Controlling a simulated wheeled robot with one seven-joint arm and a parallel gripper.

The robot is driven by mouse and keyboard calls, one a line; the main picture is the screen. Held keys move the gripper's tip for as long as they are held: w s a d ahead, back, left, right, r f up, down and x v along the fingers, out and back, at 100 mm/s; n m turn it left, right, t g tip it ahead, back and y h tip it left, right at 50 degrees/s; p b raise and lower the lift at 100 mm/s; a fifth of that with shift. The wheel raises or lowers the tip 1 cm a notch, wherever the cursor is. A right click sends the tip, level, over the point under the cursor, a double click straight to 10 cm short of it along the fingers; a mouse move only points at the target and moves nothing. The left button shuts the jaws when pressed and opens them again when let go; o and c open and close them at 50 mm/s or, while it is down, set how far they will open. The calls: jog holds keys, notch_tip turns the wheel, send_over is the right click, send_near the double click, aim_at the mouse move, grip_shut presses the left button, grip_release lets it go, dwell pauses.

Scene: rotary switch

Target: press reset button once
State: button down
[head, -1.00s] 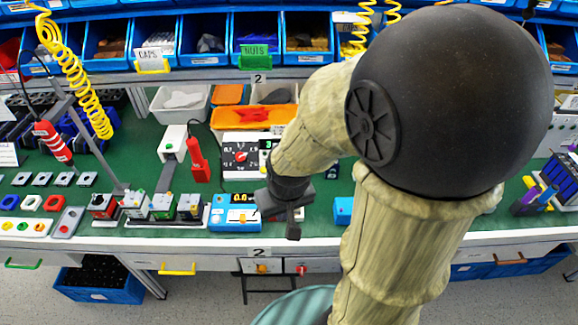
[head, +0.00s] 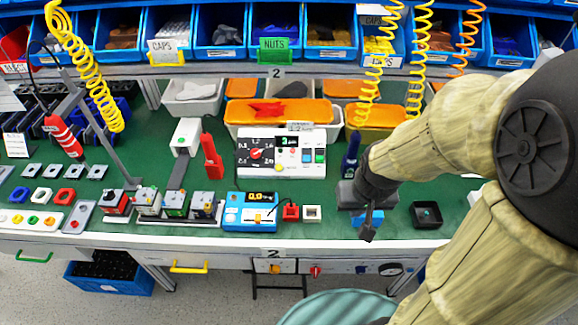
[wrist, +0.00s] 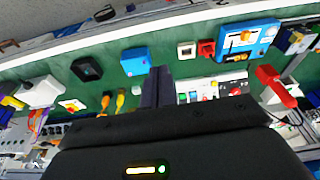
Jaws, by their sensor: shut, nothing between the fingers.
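A white panel (head: 262,172) stands on the green bench near the middle, carrying a black dial with a red rotary knob (head: 255,153). To the right of the dial are a small lit display (head: 289,141) and several small coloured buttons, including blue and green ones (head: 320,155). Their labels are too small to read, so I cannot tell which is the reset button. The panel is partly hidden behind my gripper in the wrist view (wrist: 195,86). My gripper (head: 367,232) is shut and empty, to the right of and nearer than the panel, apart from it.
A blue box (head: 362,219) lies below and behind my gripper; it also shows in the wrist view (wrist: 135,61). A blue meter (head: 246,212), a red block (head: 290,212) and a white square (head: 312,213) stand before the panel. Orange-lidded bins (head: 280,110) are behind it.

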jog(key=w+a+f+m+t+y+b, duration=0.35)
jog(key=w+a+f, duration=0.55)
jog(key=w+f, duration=0.5)
jog(key=w+a+m+t+y+b, duration=0.2)
jog(key=w+a+m+t+y, duration=0.2)
jog(key=w+a, duration=0.4)
jog(key=shift+w+m+y+b, duration=0.35)
jog(key=shift+m+y, duration=0.5)
jog(key=shift+y, duration=0.3)
jog(key=shift+f, duration=0.1)
